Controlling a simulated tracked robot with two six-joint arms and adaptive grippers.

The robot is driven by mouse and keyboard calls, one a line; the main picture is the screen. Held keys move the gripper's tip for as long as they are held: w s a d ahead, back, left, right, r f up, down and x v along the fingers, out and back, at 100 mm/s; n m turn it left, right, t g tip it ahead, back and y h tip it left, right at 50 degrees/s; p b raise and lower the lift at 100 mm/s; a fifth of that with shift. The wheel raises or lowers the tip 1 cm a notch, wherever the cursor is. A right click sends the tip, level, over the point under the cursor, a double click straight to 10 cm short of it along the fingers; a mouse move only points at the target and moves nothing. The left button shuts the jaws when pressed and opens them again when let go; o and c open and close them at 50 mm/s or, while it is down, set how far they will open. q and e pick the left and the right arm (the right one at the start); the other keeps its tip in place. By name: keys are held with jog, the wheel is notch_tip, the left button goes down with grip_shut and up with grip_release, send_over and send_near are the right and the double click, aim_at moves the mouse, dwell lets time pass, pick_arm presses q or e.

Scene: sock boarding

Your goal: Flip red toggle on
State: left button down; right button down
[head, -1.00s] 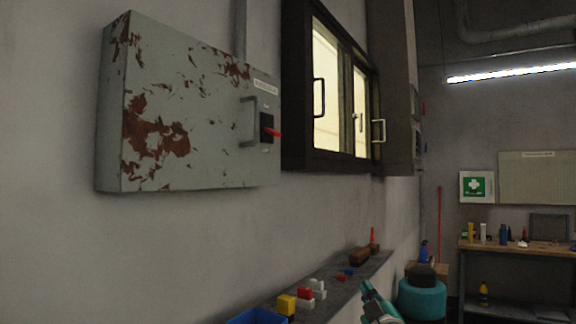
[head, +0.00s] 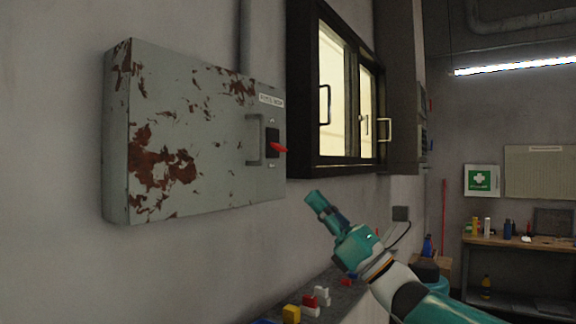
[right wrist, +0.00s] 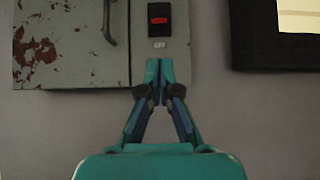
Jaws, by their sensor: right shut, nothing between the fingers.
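The red toggle (head: 279,147) sticks out from a black switch plate (head: 270,141) on the right part of a grey, rust-patched wall box (head: 205,150). In the right wrist view the red toggle (right wrist: 159,19) shows on its dark plate, above a small white label (right wrist: 159,44). My right gripper (head: 314,196) is below and to the right of the toggle in the head view, apart from it. Its fingertips (right wrist: 159,66) are together and empty, just below the label in the right wrist view. My left gripper is not in view.
A handle (head: 254,140) stands out on the box left of the toggle. Below, a ledge (head: 345,297) carries colored blocks (head: 316,299). The wall between box and ledge is bare.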

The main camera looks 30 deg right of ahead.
aim_at(275, 156)
jog(key=p+x, duration=0.5)
jog(key=x, duration=0.4)
jog(key=shift+d+p, duration=0.1)
jog(key=shift+p, duration=0.2)
jog(key=shift+w+a+r+h, duration=0.2)
jog(key=shift+w+r+h, duration=0.1)
jog(key=shift+w, duration=0.15)
